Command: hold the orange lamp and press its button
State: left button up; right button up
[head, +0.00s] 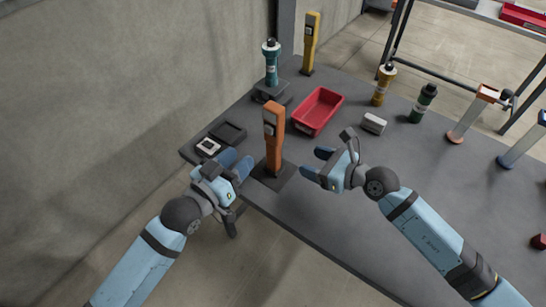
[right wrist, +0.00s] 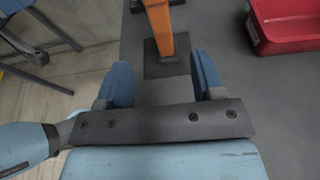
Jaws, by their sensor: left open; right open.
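The orange lamp (head: 273,133) stands upright on a dark square base near the table's front left edge. A dark patch shows near its top; I cannot tell which part is the button. My left gripper (head: 239,163) is open and empty, just left of the lamp. My right gripper (head: 315,164) is open and empty, a short way right of the lamp, pointing at it. In the right wrist view the lamp's lower part (right wrist: 160,28) rises beyond and between the open fingers (right wrist: 162,72). Neither gripper visibly touches the lamp; its top is out of the wrist view.
A red bin (head: 319,111) stands behind the lamp. A teal lamp (head: 271,65), a yellow post (head: 310,43), a yellow-brown lamp (head: 383,85) and a green one (head: 423,103) stand farther back. A dark tray (head: 229,132) lies left.

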aim_at(279, 150)
jog(key=x, duration=1.3)
jog(key=shift+c, duration=0.4)
grip_shut()
pick_arm(q)
grip_shut()
dwell(1.1)
